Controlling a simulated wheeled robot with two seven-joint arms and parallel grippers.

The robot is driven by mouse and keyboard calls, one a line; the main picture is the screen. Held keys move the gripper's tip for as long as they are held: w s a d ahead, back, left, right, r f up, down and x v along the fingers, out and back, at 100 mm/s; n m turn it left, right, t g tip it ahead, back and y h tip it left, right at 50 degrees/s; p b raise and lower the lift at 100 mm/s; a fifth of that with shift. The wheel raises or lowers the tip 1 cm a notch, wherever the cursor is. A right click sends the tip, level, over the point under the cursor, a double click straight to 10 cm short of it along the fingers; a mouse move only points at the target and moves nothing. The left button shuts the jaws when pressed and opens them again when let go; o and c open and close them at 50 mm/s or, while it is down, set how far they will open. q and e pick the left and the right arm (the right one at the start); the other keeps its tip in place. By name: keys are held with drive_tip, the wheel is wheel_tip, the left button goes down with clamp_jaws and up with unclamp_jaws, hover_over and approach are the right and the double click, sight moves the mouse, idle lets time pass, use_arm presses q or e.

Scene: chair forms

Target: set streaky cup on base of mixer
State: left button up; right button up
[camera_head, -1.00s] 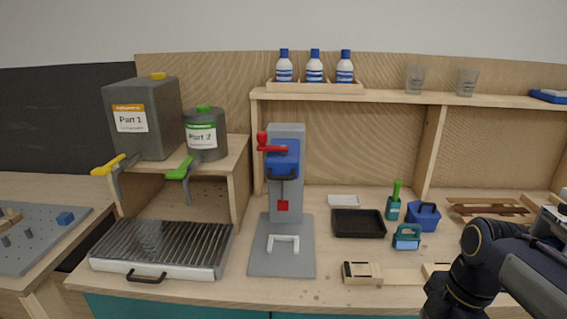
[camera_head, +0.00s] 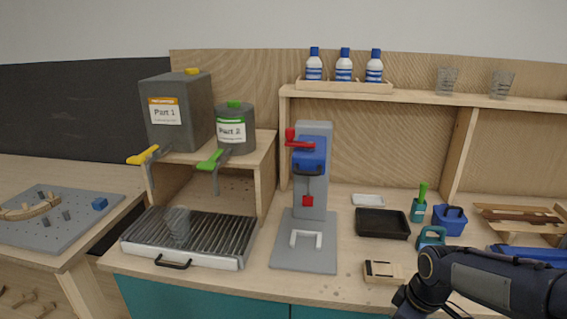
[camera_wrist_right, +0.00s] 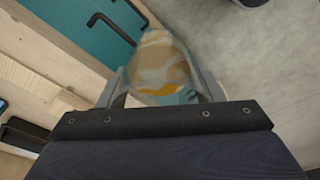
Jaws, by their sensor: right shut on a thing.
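The mixer (camera_head: 309,170) stands on the bench, with a blue head, a red handle and a grey column. My left gripper is not in view.
A ribbed grill tray (camera_head: 200,258) lies left of the mixer, with a translucent cup-like shape (camera_head: 178,226) on it. A black tray (camera_head: 383,223), a teal-handled item (camera_head: 431,237) and a small wooden block (camera_head: 383,271) lie to the right. Part 1 (camera_head: 178,112) and Part 2 (camera_head: 235,128) containers stand behind.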

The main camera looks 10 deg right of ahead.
drive_tip(key=w+a+f+m+h, duration=0.1)
drive_tip(key=w+a+f+m, duration=0.6)
drive_tip(key=a+f, duration=0.4)
drive_tip(key=shift+w+a+f, duration=0.15)
drive_tip(key=shift+w, duration=0.05)
